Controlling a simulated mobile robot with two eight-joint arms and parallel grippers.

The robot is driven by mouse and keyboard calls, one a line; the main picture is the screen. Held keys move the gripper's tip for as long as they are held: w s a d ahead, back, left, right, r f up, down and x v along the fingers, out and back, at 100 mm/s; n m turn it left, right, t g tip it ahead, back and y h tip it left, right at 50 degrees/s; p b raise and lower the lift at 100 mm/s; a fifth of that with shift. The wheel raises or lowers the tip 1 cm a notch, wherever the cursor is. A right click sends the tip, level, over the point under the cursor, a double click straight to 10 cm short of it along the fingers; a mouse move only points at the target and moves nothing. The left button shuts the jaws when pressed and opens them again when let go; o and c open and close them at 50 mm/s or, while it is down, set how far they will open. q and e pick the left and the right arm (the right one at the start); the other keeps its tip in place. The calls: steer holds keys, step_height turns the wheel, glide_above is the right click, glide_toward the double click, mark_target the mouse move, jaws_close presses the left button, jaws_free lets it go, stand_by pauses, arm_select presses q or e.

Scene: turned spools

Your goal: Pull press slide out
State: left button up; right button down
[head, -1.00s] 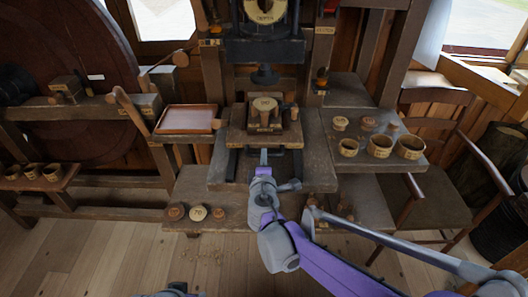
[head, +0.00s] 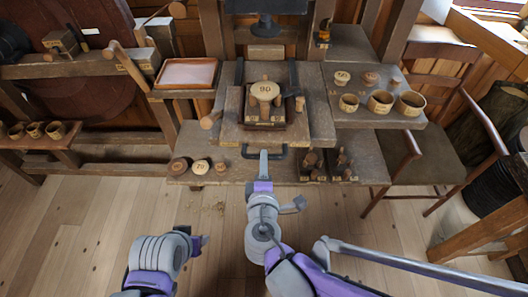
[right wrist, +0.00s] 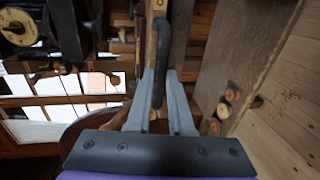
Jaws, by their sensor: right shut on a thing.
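The press slide (head: 233,133) is a wooden board on the press bed, drawn forward from under the dark press ram (head: 265,28). It carries a wooden block (head: 262,118) topped by a round disc marked 90 (head: 265,90). A dark bar handle (head: 281,153) is at its front edge. My right gripper (head: 264,156) is shut on this handle; the right wrist view shows the dark handle (right wrist: 165,45) between the grey fingers (right wrist: 160,85). My left gripper (head: 203,241) hangs at lower left, away from the press; its jaw opening is unclear.
A tray (head: 188,87) stands left of the slide. Cups (head: 380,101) and discs (head: 342,78) sit on the right shelf. More discs (head: 200,167) and small pegs (head: 312,160) stand on the low front step. A chair (head: 425,172) is at right. The floor in front is open.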

steer(key=shift+s, duration=0.1)
steer(key=c, duration=1.1)
jaws_free()
steer(key=p+v, duration=0.1)
steer(key=v, duration=0.9)
steer(key=shift+s, duration=0.4)
